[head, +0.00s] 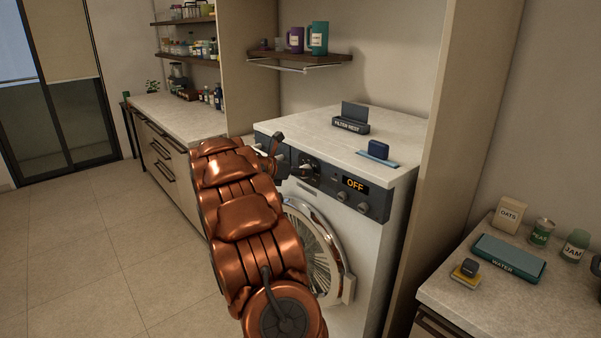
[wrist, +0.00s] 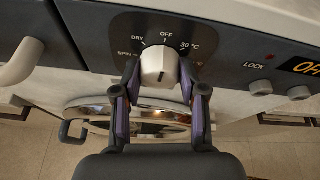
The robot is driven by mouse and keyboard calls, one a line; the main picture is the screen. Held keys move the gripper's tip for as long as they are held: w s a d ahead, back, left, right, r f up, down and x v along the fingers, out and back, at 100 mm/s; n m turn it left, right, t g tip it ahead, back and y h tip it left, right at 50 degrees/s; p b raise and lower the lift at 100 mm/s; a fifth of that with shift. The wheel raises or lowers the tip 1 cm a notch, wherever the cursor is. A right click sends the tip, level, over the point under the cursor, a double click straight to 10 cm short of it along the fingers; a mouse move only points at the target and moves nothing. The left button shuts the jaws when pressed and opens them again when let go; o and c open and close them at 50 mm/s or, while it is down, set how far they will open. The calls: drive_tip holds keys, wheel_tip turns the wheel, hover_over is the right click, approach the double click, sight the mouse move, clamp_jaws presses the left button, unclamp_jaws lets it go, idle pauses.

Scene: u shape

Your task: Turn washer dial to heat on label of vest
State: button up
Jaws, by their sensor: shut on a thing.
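The washer (head: 372,250) is white with a dark control panel and a round glass door. Its dial (wrist: 158,63) is a pale knob on the panel, marked DRY, OFF, 30 °C and SPIN around its top and sides. My gripper (wrist: 158,76) has one finger on each side of the dial and is shut on it. A small dark mark shows on the knob's lower face; I cannot tell if it is the pointer. The display (head: 355,185) reads OFF. In the head view my gripper (head: 283,163) is at the panel, partly hiding the dial. No vest or label is in view.
A slotted block (head: 350,125) and a dark blue item on a light blue mat (head: 377,159) sit on the washer top. Two small knobs (wrist: 261,87) are right of the dial, by LOCK. Counters stand left (head: 185,115) and right (head: 450,287). The floor at left is clear.

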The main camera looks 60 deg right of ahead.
drive_tip(key=shift+f+b, duration=0.15)
drive_tip(key=shift+b, duration=0.35)
drive_tip(key=m+t+h+b, duration=0.1)
drive_tip(key=m+b, duration=0.6)
drive_tip(key=b, duration=0.9)
drive_tip(key=f+m+t+h+b, duration=0.1)
drive_tip(key=m+h+b, duration=0.3)
drive_tip(key=b, duration=1.1)
drive_tip(key=m+t+h+b, duration=0.2)
drive_tip(key=m+b, duration=0.8)
drive_tip(key=b, duration=0.6)
drive_tip(key=shift+s+f+t+b, duration=0.15)
drive_tip(key=shift+s+t+b, duration=0.15)
drive_tip(key=shift+t, duration=0.2)
drive_tip(key=shift+m+h+b, duration=0.3)
drive_tip(key=shift+b, duration=0.1)
drive_tip(key=shift+m+b, duration=0.4)
drive_tip(key=shift+m+g, duration=0.3)
